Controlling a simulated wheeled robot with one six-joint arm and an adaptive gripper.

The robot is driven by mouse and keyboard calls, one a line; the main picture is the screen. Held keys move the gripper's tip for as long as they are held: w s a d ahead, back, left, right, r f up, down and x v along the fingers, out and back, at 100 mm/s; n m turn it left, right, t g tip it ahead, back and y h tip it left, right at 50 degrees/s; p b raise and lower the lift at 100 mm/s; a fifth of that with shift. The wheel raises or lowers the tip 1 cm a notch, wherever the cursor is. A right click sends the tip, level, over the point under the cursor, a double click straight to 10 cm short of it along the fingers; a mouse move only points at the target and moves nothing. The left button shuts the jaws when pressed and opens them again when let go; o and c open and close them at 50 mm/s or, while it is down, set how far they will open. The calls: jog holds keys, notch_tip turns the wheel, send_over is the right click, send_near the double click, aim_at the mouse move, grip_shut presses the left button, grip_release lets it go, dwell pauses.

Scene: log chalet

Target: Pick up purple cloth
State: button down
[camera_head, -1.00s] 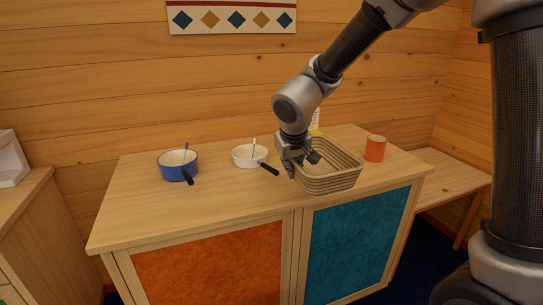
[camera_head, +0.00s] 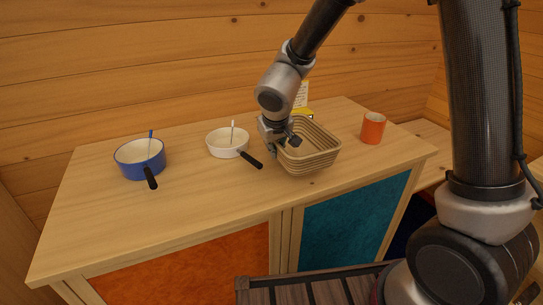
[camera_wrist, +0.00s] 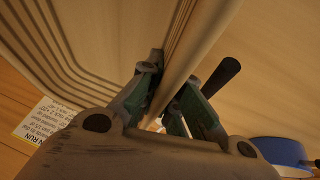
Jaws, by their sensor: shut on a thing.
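No purple cloth shows in either view. My gripper (camera_head: 282,140) is at the left rim of a beige ribbed basket (camera_head: 318,160) on the wooden cabinet top. In the wrist view, my gripper's fingers (camera_wrist: 172,98) are on either side of the basket's wall (camera_wrist: 188,48), shut on it. The basket appears to rest on the top, and I see no cloth in the visible part of its inside. Part of the inside is hidden by my gripper.
A white pan (camera_head: 228,143) and a blue pot (camera_head: 140,160), both with black handles, stand left of the basket. An orange mug (camera_head: 373,128) stands right. A printed white-and-yellow card (camera_head: 302,96) is behind the basket. The front of the cabinet top (camera_head: 190,210) is clear.

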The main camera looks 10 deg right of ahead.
jog(key=shift+f, duration=1.9)
jog(key=c, duration=1.6)
grip_release()
jog(key=shift+f, duration=0.15)
jog(key=shift+c, duration=0.2)
jog(key=v, duration=1.2)
jog(key=shift+r, duration=0.2)
